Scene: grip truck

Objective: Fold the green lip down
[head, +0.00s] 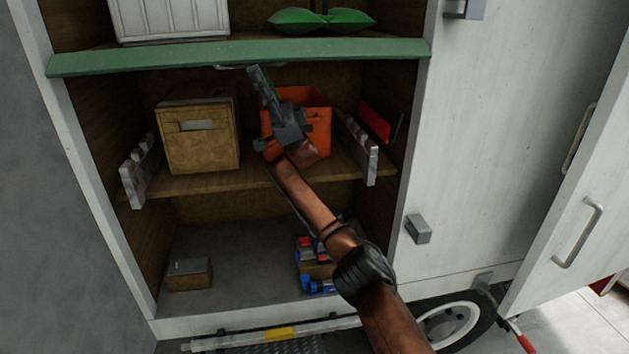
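The green lip (150,61) is a long flat green board along the front edge of the upper shelf, spanning the compartment from side to side. A small pale handle or latch (232,67) shows just under its middle. My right gripper (258,76) reaches up from the lower right, its fingertips close below the lip near that handle. I cannot tell whether it touches the lip, nor how far its fingers are apart. My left gripper is out of view.
Behind my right arm, the middle shelf (255,181) holds a wooden box (198,140) and an orange crate (318,135). A white crate (170,20) and green bags (325,20) sit above the lip. An open white door (585,200) stands at right.

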